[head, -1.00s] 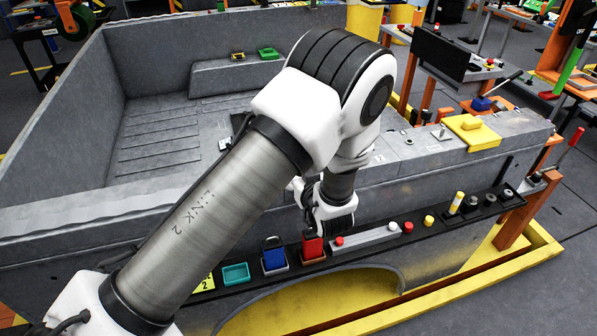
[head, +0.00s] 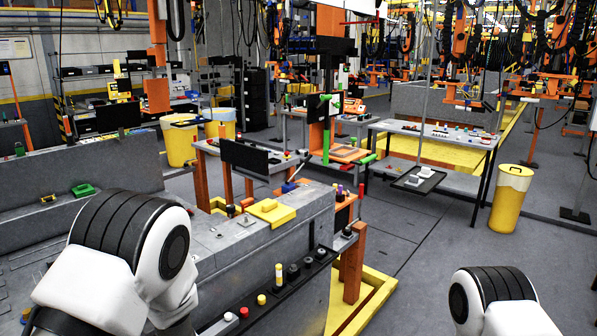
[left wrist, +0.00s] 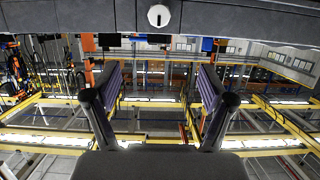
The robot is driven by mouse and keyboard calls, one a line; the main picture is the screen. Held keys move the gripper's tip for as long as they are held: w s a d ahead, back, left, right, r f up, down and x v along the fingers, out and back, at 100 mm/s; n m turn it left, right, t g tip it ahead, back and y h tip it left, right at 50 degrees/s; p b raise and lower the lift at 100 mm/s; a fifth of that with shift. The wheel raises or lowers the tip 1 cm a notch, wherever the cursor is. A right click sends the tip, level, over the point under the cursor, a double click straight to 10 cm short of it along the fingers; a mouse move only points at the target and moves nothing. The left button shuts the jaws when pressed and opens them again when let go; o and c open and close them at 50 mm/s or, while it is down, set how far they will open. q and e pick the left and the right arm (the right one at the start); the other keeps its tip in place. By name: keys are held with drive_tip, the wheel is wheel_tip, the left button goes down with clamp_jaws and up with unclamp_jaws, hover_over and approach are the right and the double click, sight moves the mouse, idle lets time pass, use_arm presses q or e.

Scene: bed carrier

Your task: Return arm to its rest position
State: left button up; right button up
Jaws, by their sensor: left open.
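My left arm is a white and grey jointed arm at the lower left of the head view, in front of the grey truck bed (head: 272,243). Its gripper is hidden in the head view. In the left wrist view my left gripper (left wrist: 160,80) is open, its two dark fingers wide apart with nothing between them. A grey surface with a round white knob (left wrist: 158,15) crosses the top of that view. My right arm shows only as a white and black joint at the lower right of the head view; its gripper is out of view.
A yellow block (head: 268,208) lies on the bed's edge. A black parts rail (head: 300,275) runs along its side. Behind stand a workbench (head: 245,158), a table (head: 430,133) and a yellow bin (head: 511,198).

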use_arm(q)
drive_tip(key=s+f+m+g+h+b, duration=0.2)
drive_tip(key=s+f+m+h, duration=0.1)
drive_tip(key=s+f, duration=0.75)
drive_tip(key=s+f+m+g+h+b, duration=0.2)
drive_tip(key=s+f, duration=0.5)
drive_tip(key=f, duration=0.7)
drive_tip(key=s+d+f+m+g+h, duration=0.2)
drive_tip(key=s+d+h, duration=0.1)
drive_tip(key=s, duration=0.4)
drive_tip(key=s+d+f+m+g+h, duration=0.1)
drive_tip(key=s+d+m+g+h, duration=0.1)
drive_tip(key=s+d, duration=0.3)
drive_tip(key=s+g+h, duration=0.1)
drive_tip(key=s, duration=0.2)
drive_tip(key=shift+d+f+m, duration=0.3)
drive_tip(key=shift+d+f, duration=0.05)
drive_tip(key=shift+d, duration=0.05)
drive_tip(key=shift+a, duration=0.1)
